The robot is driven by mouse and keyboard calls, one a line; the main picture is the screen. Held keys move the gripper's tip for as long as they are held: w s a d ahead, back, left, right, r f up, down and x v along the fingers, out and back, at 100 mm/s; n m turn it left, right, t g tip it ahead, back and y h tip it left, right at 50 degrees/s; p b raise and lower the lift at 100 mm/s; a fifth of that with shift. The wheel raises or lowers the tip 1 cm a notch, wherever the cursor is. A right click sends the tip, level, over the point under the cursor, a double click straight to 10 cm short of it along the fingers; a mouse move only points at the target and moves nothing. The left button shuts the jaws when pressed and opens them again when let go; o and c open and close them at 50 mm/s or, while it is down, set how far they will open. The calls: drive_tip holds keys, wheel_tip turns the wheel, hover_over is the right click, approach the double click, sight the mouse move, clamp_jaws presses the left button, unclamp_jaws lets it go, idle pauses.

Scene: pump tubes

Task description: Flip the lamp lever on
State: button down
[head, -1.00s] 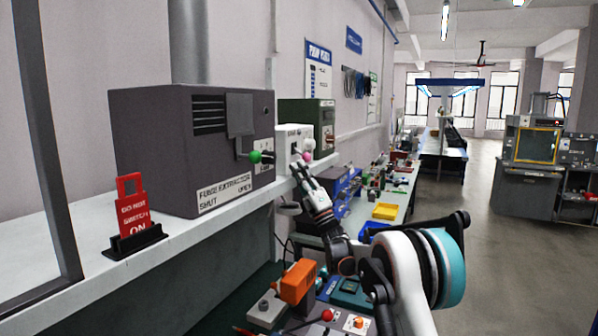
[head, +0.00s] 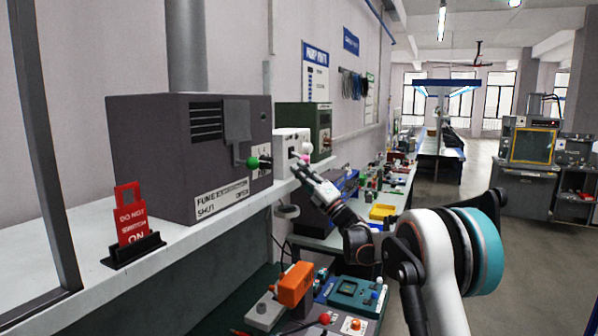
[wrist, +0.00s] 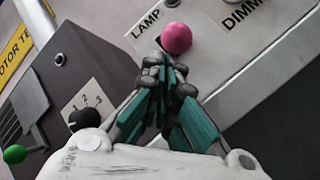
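The lamp lever's pink ball knob (wrist: 177,38) shows in the wrist view just beyond my fingertips, beside the LAMP label (wrist: 146,23) on a pale box. The lever's stem is hidden behind the fingers. In the head view the pink knob (head: 306,159) is small, at the front of the white box (head: 287,142). My gripper (wrist: 168,68) has its fingers drawn together, pointing at the knob's base. It also shows in the head view (head: 298,167), close to the white box. I cannot tell whether the fingertips touch the lever.
The dark fume extractor (head: 150,150) with a green-knobbed lever (head: 253,162) stands left on the shelf. A black dial (wrist: 84,120) sits on a grey box near my gripper. A DIMMER label (wrist: 242,12) is right of the pink knob. A red sign (head: 130,215) stands nearer.

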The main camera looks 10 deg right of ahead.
drive_tip(key=r+g+h+p, duration=0.1)
drive_tip(key=d+r+n+g+p, duration=0.1)
drive_tip(key=g, duration=0.1)
drive_tip(key=shift+s+d+r+h, duration=0.1)
drive_tip(key=shift+s+r+h, duration=0.1)
drive_tip(key=shift+s+h, duration=0.2)
idle(0.3)
